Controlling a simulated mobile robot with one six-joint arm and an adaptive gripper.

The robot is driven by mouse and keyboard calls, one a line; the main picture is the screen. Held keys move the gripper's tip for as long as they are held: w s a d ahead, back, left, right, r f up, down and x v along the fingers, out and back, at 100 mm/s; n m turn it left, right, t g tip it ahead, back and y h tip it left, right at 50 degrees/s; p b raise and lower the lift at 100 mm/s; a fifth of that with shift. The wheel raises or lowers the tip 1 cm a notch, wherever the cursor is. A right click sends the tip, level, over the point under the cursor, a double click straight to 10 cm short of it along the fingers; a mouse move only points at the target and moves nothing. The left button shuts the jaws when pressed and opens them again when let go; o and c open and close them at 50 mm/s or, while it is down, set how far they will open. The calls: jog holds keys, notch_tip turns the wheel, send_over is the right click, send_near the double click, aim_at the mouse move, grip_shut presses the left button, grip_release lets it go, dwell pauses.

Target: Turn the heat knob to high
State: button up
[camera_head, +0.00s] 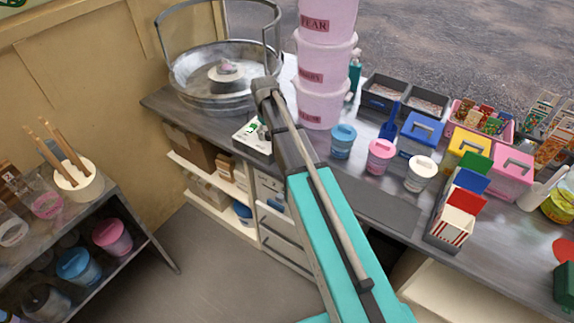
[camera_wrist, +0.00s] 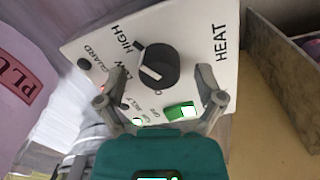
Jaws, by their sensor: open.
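The heat knob (camera_wrist: 158,67) is a round black dial with a pale pointer mark on a white control panel (camera_wrist: 200,45). The mark points to the left in the wrist view, roughly toward the LOW label. HIGH is printed above LOW, and HEAT runs along the right. A green lit switch (camera_wrist: 180,111) sits below the knob. My gripper (camera_wrist: 160,73) is open, its fingers spread on either side of the knob with visible gaps. In the head view the panel (camera_head: 244,137) stands on the counter, and my arm hides the knob.
A metal floss bowl (camera_head: 190,98) stands behind the panel. Stacked pink tubs (camera_head: 322,107) stand close to its right. Small lidded tubs, such as a blue one (camera_head: 342,143), and boxes fill the counter (camera_head: 375,205) further right.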

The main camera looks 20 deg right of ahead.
jog(key=n, duration=0.5)
jog(key=shift+n, duration=0.3)
jog(key=n, duration=0.4)
jog(key=shift+n, duration=0.4)
notch_tip(320, 180, up, 14)
jog(key=p, duration=1.4)
jog(key=s+f+m+b, duration=0.3)
jog(key=s+m, duration=0.4)
jog(key=s, duration=0.4)
jog(key=s+f+m+b, duration=0.3)
jog(key=s+m, duration=0.4)
jog(key=s, duration=0.5)
jog(key=shift+f+m+y+b, duration=0.3)
jog(key=shift+f+m+b, duration=0.1)
jog(key=shift+f, duration=0.05)
jog(key=shift+a, duration=0.1)
